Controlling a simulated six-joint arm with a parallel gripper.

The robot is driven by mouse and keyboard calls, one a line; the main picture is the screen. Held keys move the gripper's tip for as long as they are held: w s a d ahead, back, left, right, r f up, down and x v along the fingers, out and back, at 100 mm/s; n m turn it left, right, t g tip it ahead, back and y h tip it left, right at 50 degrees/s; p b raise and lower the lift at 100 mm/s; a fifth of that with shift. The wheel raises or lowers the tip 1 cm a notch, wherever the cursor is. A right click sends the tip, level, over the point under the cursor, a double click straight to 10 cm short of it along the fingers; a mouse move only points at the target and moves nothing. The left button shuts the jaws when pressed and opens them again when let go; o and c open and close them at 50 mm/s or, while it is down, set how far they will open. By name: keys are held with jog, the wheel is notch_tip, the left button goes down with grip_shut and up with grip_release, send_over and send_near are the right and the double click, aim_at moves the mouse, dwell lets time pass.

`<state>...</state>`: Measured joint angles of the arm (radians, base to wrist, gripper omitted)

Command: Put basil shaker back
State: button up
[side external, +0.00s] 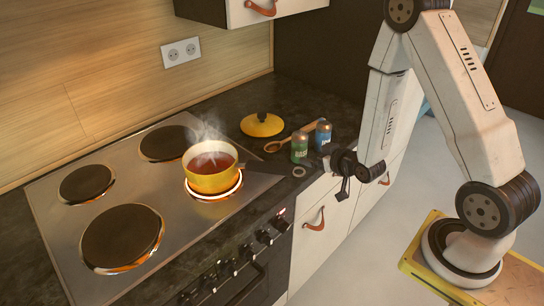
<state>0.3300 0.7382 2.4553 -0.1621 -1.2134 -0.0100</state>
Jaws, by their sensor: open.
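The basil shaker (299,148) is green with a metallic top. It stands upright on the dark counter, just left of a blue shaker (323,133). My gripper (337,172) is at the counter's front edge, to the right of the basil shaker and apart from it. Its jaws are open and nothing shows between them. The writing on the blue shaker is too small to read.
A yellow pot (211,170) of steaming red liquid stands on a glowing burner of the stove (190,208). Its dark handle points right over the counter. A yellow lid (262,125), a wooden spoon (282,143) and a small grey ring (299,171) lie near the shakers.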

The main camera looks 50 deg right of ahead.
jog(key=shift+a+r+g, duration=0.3)
jog(key=shift+a+g, duration=0.3)
jog(key=shift+g, duration=0.1)
jog(key=s+a+r+n+g+y, duration=0.1)
jog(key=s+a+r+g+y, duration=0.1)
jog(key=s+a+r+g, duration=0.4)
jog(key=shift+s+a+r+n+g, duration=0.4)
jog(key=shift+s+a+g, duration=1.25)
jog(key=shift+s, duration=0.9)
